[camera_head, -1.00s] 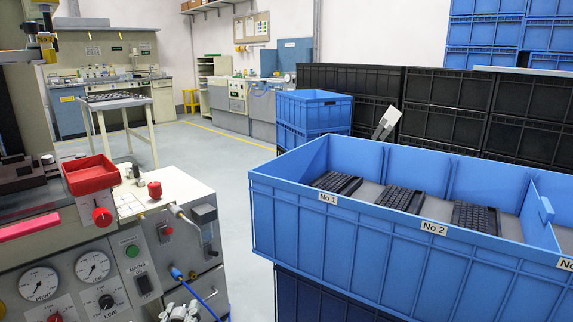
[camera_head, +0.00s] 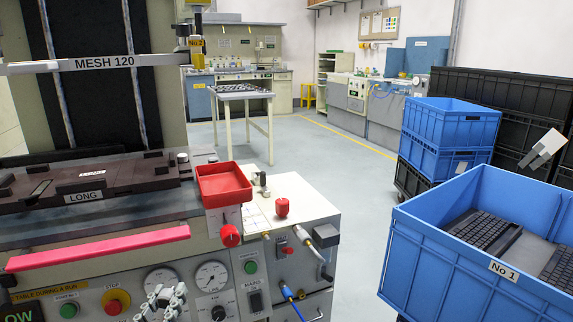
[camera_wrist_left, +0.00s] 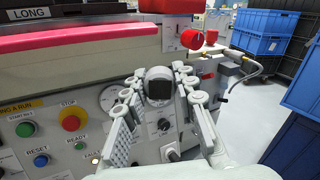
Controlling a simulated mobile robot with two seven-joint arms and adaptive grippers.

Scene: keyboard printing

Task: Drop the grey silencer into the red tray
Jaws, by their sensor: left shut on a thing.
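The red tray (camera_head: 224,203) sits at the right front corner of the printing machine, above a red knob, and looks empty. Its underside edge shows at the top of the left wrist view (camera_wrist_left: 170,6). My left gripper (camera_head: 163,298) is low in front of the machine's control panel, below and left of the tray. My right gripper is not in view.
A pink-red bar (camera_head: 100,246) runs along the machine's front edge above the panel. A red knob (camera_head: 230,236) sticks out below the tray. A blue crate (camera_head: 450,266) with keyboards stands at the right. Open floor (camera_head: 355,200) lies between machine and crates.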

